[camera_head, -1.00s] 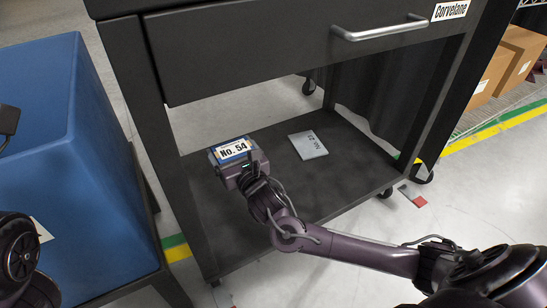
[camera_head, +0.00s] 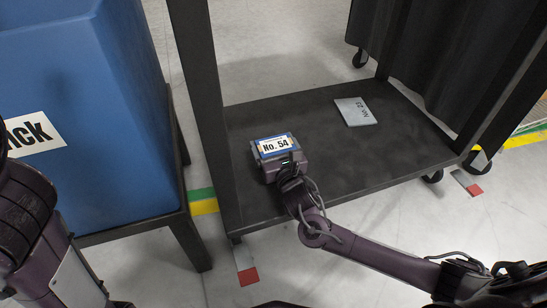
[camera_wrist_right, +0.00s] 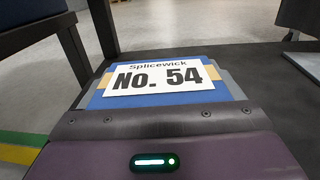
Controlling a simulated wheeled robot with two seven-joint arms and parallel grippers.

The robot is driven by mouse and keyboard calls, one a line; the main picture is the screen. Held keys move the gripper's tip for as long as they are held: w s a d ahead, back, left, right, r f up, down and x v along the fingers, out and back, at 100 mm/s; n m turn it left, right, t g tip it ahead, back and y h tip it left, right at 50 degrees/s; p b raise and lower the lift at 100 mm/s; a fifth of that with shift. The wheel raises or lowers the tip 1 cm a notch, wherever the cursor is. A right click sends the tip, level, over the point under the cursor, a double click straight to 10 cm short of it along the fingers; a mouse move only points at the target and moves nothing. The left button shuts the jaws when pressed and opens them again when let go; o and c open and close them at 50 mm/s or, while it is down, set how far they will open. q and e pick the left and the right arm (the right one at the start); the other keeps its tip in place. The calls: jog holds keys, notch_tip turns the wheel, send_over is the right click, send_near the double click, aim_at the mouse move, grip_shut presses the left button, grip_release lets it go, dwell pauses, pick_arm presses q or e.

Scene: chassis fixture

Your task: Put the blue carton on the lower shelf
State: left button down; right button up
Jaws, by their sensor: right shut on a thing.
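The blue carton (camera_head: 265,155), with a white "No. 54" label on top, is at the left part of the lower shelf (camera_head: 340,165) of the dark cart. My right gripper (camera_head: 279,160) is shut on it, coming from the front. In the right wrist view the carton (camera_wrist_right: 122,101) lies flat between the grey fingers, with the dark shelf (camera_wrist_right: 262,62) around and behind it. Its underside is hidden, so I cannot tell whether it touches the shelf. My left arm shows at the lower left; its gripper is not visible.
The cart's dark post (camera_head: 200,90) stands left of the carton. A big blue bin (camera_head: 90,110) is further left. The shelf's right part is clear.

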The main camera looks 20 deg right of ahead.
notch_tip(320, 180, down, 3)
jog(key=shift+f+b, duration=0.15)
jog(key=shift+b, duration=0.7)
jog(key=o, duration=1.1)
jog(key=shift+c, duration=0.2)
